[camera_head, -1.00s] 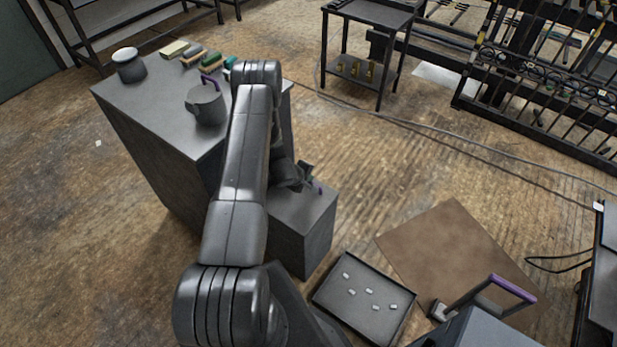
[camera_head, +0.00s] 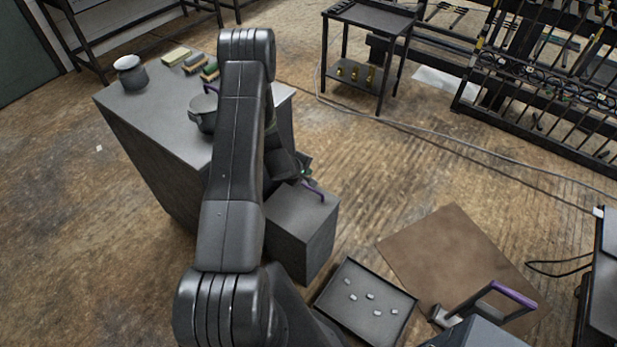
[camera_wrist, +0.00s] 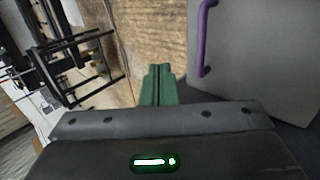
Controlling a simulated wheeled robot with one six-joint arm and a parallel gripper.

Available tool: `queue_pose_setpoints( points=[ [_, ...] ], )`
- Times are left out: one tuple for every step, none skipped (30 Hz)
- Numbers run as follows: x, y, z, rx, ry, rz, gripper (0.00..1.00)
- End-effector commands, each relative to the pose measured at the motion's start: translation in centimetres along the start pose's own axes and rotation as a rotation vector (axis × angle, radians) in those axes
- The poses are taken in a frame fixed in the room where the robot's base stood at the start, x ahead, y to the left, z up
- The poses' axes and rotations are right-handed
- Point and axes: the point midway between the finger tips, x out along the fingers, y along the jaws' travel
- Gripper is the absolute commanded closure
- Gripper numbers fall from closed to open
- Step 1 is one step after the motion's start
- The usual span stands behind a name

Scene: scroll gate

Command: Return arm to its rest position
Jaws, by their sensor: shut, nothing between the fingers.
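My arm stretches up the middle of the head view and bends down behind itself. My gripper (camera_wrist: 158,84) shows in the wrist view as two green fingers pressed together, shut and empty. In the head view my gripper is mostly hidden by my arm, just above the low grey block (camera_head: 303,225). A purple handle (camera_head: 314,191) sits at that block; it also shows in the wrist view (camera_wrist: 201,40), to the right of the fingers and apart from them.
A grey cabinet (camera_head: 150,130) carries a jar (camera_head: 130,74), a pot (camera_head: 203,112) and several coloured blocks (camera_head: 190,62). A tray with small white pieces (camera_head: 365,318) lies near a brown mat (camera_head: 455,255). A black cart (camera_head: 362,60) and rack stand behind.

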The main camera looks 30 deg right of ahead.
Motion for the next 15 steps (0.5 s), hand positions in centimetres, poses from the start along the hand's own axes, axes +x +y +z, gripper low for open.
queue_pose_setpoints(
  points=[
    [-0.8, 0.6, -0.1, 0.002, 0.001, 0.002, 1.0],
    [-1.2, 0.7, -0.1, 0.001, 0.001, 0.002, 1.0],
    [-1.7, 1.0, 0.0, 0.001, 0.001, 0.002, 1.0],
    [-2.0, 1.2, 0.0, 0.001, 0.001, 0.002, 1.0],
    [-2.3, 1.4, 0.0, 0.001, 0.0, 0.002, 1.0],
    [-2.6, 1.6, 0.0, 0.001, 0.0, 0.002, 1.0],
    [-2.8, 1.7, 0.0, 0.0, 0.0, 0.002, 1.0],
    [-3.0, 1.8, 0.0, 0.0, 0.0, 0.001, 1.0],
    [-3.2, 1.8, 0.0, 0.0, 0.0, 0.001, 1.0],
    [-3.3, 1.9, 0.0, 0.0, 0.0, 0.0, 1.0],
    [-3.4, 1.9, 0.0, 0.0, 0.0, 0.0, 1.0],
    [-3.4, 1.9, 0.0, 0.0, 0.0, 0.0, 1.0],
    [-3.4, 1.9, 0.0, 0.0, 0.0, 0.0, 1.0],
    [-3.5, 1.9, 0.0, 0.0, 0.0, 0.0, 1.0],
    [-3.5, 1.9, 0.0, 0.0, 0.0, 0.0, 1.0]
  ],
)
